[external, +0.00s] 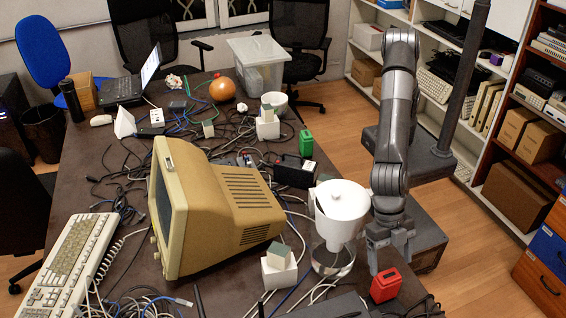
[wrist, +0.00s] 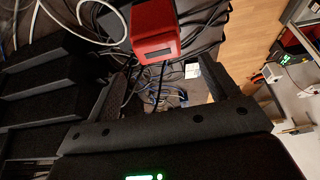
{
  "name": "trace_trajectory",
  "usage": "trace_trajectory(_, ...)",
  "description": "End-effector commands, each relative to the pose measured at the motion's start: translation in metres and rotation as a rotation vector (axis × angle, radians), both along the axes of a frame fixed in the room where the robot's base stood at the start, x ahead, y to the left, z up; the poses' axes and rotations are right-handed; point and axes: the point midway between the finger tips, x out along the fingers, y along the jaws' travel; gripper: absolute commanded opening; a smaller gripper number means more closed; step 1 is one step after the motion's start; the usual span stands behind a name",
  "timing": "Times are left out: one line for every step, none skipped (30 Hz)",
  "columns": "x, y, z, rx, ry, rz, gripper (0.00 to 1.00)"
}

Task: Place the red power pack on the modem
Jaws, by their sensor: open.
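The red power pack (external: 386,285) stands on the dark table near its front right edge. It also shows at the top of the wrist view (wrist: 155,28), beyond my fingertips. My gripper (external: 391,257) is open and empty, pointing down just above and behind the red pack in the external view. In the wrist view its two fingers (wrist: 170,92) are spread apart with nothing between them. A flat black device (external: 335,306), which looks like the modem, lies left of the red pack, cut off by the bottom edge. Black ridged casing fills the left of the wrist view (wrist: 40,90).
A white grinder-like appliance (external: 343,208) stands close left of my arm. A beige monitor (external: 215,205), a white block with a small cube (external: 279,268) and many loose cables crowd the table. A green pack (external: 306,142) stands farther back. Open floor lies to the right.

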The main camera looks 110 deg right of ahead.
Motion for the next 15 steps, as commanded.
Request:
trace_trajectory(0.001,0.0,0.01,0.002,-0.003,0.0,0.8)
trace_trajectory(0.001,0.0,0.014,0.001,-0.002,0.0,0.8)
trace_trajectory(0.001,0.0,0.018,0.001,-0.002,-0.001,0.8)
trace_trajectory(0.001,0.0,0.021,0.0,-0.002,-0.001,0.8)
trace_trajectory(0.001,-0.001,0.023,0.0,-0.001,-0.001,0.8)
trace_trajectory(0.001,-0.001,0.026,-0.001,-0.001,-0.001,0.8)
trace_trajectory(0.001,-0.001,0.027,-0.001,-0.001,-0.001,0.8)
trace_trajectory(0.001,-0.001,0.028,-0.001,-0.001,-0.001,0.8)
trace_trajectory(0.001,0.0,0.029,-0.001,-0.001,-0.001,0.8)
trace_trajectory(0.001,0.0,0.03,-0.001,-0.001,-0.001,0.8)
trace_trajectory(0.001,0.0,0.03,0.0,-0.001,-0.001,0.8)
trace_trajectory(0.001,0.0,0.03,-0.001,-0.001,-0.001,0.8)
trace_trajectory(0.001,0.0,0.03,-0.001,-0.001,-0.001,0.8)
trace_trajectory(0.001,0.0,0.03,-0.001,-0.001,-0.001,0.8)
trace_trajectory(0.001,0.0,0.03,-0.001,-0.001,-0.001,0.8)
